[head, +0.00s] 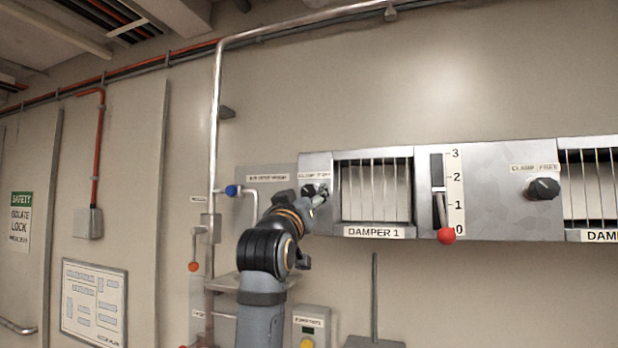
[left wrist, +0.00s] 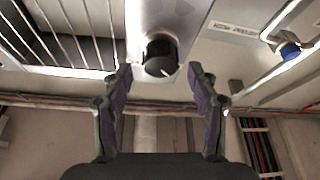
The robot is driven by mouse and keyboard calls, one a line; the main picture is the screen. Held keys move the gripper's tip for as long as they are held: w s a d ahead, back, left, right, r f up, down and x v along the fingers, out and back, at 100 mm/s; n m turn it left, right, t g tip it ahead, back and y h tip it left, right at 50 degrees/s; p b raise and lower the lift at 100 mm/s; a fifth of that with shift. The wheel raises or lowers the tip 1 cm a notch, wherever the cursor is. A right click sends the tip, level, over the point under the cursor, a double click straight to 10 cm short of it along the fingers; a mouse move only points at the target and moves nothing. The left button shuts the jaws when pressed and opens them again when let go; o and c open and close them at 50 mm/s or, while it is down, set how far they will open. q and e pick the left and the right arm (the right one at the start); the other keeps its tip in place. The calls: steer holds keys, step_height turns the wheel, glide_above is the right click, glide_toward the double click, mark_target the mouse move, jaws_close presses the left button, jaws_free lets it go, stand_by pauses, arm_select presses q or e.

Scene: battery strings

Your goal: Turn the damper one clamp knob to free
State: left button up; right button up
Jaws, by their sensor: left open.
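The damper one clamp knob (head: 309,190) is dark and round. It sits on the metal panel left of the DAMPER 1 grille, under a small label that my gripper partly crowds. My left gripper (head: 319,196) is at this knob and partly covers it in the head view. In the left wrist view the black knob (left wrist: 161,55) shows between and just beyond the fingertips of my open left gripper (left wrist: 160,80), with a gap on each side. A small pale mark shows on its rim. My right gripper is not in view.
The DAMPER 1 grille (head: 376,190) is right of the knob. A lever with a red ball (head: 446,236) stands low on its 0 to 3 scale. Another clamp knob (head: 542,188) is farther right. Pipes with a blue-handled valve (head: 232,190) are close on the left.

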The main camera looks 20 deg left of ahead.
mark_target(309, 193)
arm_select(q)
steer(key=p+x, duration=0.1)
steer(key=x, duration=0.1)
steer(key=shift+w+r, duration=0.15)
steer(key=shift+w, duration=0.4)
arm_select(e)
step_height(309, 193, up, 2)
arm_select(q)
steer(key=shift+s, duration=0.1)
steer(key=c, duration=1.2)
